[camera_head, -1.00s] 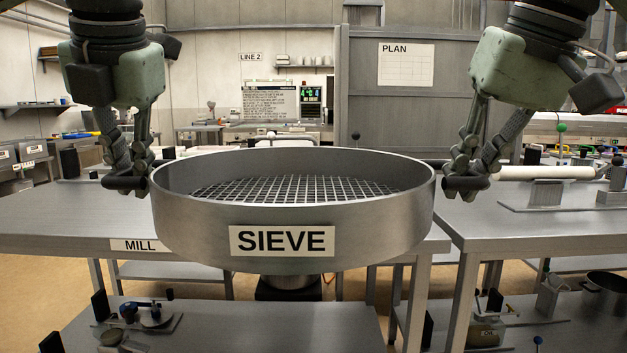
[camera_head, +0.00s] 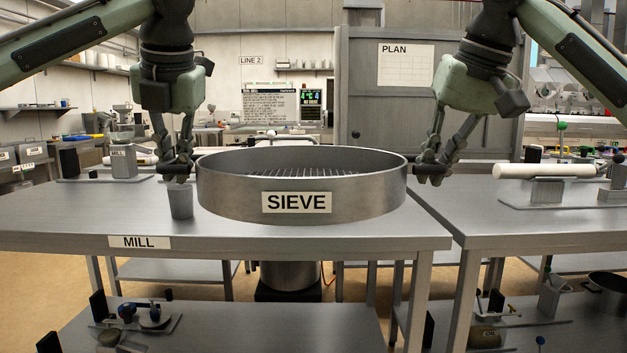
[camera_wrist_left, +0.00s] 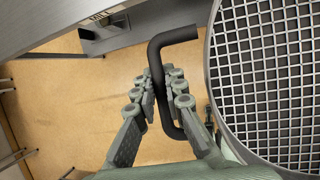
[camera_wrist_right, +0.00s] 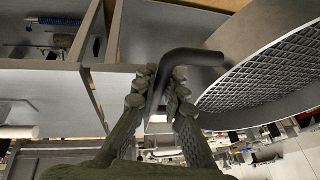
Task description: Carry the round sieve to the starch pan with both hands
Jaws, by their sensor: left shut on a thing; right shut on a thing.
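The round sieve (camera_head: 240,193) is a wide grey metal ring with a wire mesh and a "SIEVE" label, held about level above the "MILL" table in the head view. My left gripper (camera_head: 178,170) is shut on its left black handle, which shows in the left wrist view (camera_wrist_left: 157,75). My right gripper (camera_head: 432,168) is shut on the right black handle, seen in the right wrist view (camera_wrist_right: 160,75). The mesh (camera_wrist_left: 265,70) looks empty in the left wrist view. I cannot make out a starch pan in any view.
The table labelled MILL (camera_head: 70,225) lies below the sieve, with a grey cup (camera_head: 181,202) close to its left side. A second table (camera_head: 500,225) on the right holds a white roller (camera_head: 545,171). A lower shelf (camera_head: 240,325) with tools is in front.

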